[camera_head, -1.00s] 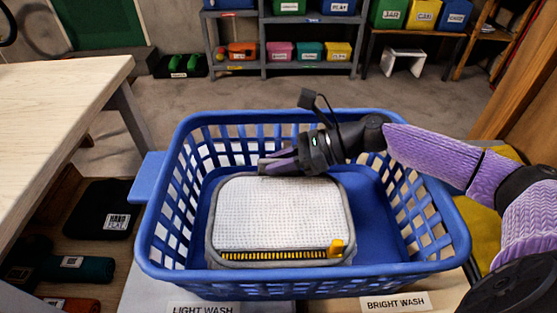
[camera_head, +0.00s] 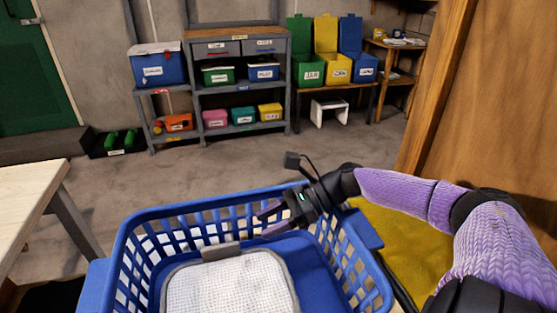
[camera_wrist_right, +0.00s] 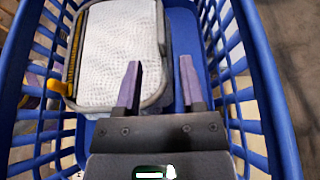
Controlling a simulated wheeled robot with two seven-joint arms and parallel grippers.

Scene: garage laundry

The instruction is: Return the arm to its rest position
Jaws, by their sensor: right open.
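My right arm comes in from the right in the head view, and its gripper (camera_head: 270,222) is over the far right part of the blue laundry basket (camera_head: 150,222). The gripper is open and empty. My left gripper is not in view.
A pale wooden table (camera_head: 28,200) stands left of the basket. Yellow cloth (camera_head: 405,240) lies right of it, below my right arm. A wooden panel (camera_head: 490,120) rises at the right. Grey shelves (camera_head: 240,90) with bins stand at the back. The floor (camera_head: 230,165) between is clear.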

